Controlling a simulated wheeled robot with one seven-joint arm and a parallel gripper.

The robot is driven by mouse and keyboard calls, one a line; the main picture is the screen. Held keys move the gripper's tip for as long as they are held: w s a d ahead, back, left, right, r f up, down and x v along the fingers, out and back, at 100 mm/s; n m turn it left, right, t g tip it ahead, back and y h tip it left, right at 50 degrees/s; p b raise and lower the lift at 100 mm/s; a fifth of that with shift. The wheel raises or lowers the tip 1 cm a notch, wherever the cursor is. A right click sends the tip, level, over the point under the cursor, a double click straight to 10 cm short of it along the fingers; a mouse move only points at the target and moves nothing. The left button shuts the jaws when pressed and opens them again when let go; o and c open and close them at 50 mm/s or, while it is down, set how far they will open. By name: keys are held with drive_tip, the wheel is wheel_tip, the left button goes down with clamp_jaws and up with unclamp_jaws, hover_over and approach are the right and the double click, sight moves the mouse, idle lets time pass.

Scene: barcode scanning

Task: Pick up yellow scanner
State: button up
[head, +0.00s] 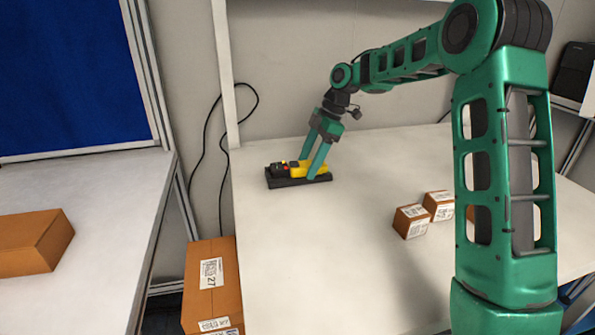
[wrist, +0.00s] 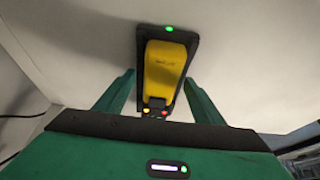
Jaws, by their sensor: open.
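The yellow scanner (head: 310,168) lies in a black cradle (head: 285,181) at the far left part of the white table. In the wrist view the scanner (wrist: 165,68) sits between my two fingers, its yellow body pointing away, with the black cradle (wrist: 186,40) around it. A green light shows at the cradle's far end. My gripper (head: 313,168) is open and pointed down at the scanner in the head view. In the wrist view my gripper (wrist: 158,85) has one green finger on each side of the scanner, with a gap on both sides.
Small cardboard boxes (head: 411,221) with labels stand on the white table (head: 300,260), right of the scanner. A larger carton (head: 212,285) stands beside the table's left edge. Another box (head: 30,243) lies on the left table. A black cable (head: 207,140) hangs by the wall.

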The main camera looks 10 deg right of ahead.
drive_tip(key=c, duration=1.3)
drive_tip(key=shift+r, duration=0.1)
